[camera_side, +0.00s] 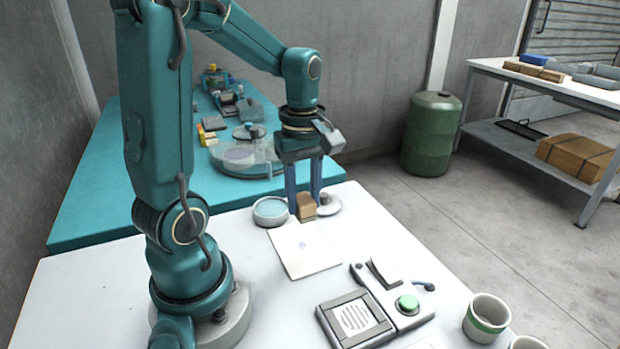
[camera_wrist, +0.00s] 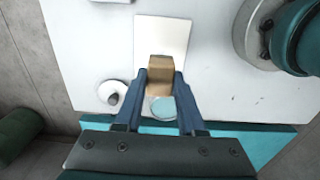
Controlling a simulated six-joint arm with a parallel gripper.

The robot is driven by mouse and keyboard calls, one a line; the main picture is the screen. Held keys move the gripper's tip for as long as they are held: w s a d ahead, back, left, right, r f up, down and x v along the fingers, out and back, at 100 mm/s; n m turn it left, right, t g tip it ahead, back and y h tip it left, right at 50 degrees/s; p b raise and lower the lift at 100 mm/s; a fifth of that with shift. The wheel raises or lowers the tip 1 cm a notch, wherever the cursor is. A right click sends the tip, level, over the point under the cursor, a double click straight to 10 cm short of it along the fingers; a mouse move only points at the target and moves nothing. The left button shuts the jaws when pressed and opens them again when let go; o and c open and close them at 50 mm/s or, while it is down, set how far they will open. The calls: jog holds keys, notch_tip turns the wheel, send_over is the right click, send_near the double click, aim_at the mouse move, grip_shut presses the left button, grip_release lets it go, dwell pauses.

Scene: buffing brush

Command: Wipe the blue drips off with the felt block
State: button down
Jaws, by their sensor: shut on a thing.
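My gripper (camera_side: 304,203) is shut on a tan-brown felt block (camera_side: 306,208), with one blue finger on each side of it. In the wrist view my gripper (camera_wrist: 161,84) has the felt block (camera_wrist: 160,66) between its fingertips. The block is at the back edge of a white panel (camera_side: 318,262); I cannot tell if it touches the surface. A small patch of blue drips (camera_side: 302,245) is on the panel, in front of the block. The panel (camera_wrist: 163,33) also shows in the wrist view, but I cannot make out drips there.
A round dish with a pale blue inside (camera_side: 269,211) stands left of the block, and a round white knobbed piece (camera_side: 328,205) stands right. A grey device with a green button (camera_side: 407,303) and green-banded cups (camera_side: 486,317) are toward the front right. The table's left part is clear.

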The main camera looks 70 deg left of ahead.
jog(key=shift+f, duration=3.45)
jog(key=shift+a+f, duration=0.55)
jog(key=shift+a, duration=0.4)
jog(key=shift+a+f, duration=0.1)
jog(key=shift+a, duration=0.25)
jog(key=shift+a+r, duration=0.2)
jog(key=shift+a, duration=0.6)
jog(key=shift+d+f, duration=0.2)
jog(key=shift+d, duration=1.75)
jog(key=shift+d+r, duration=0.15)
jog(key=shift+r, duration=4.05)
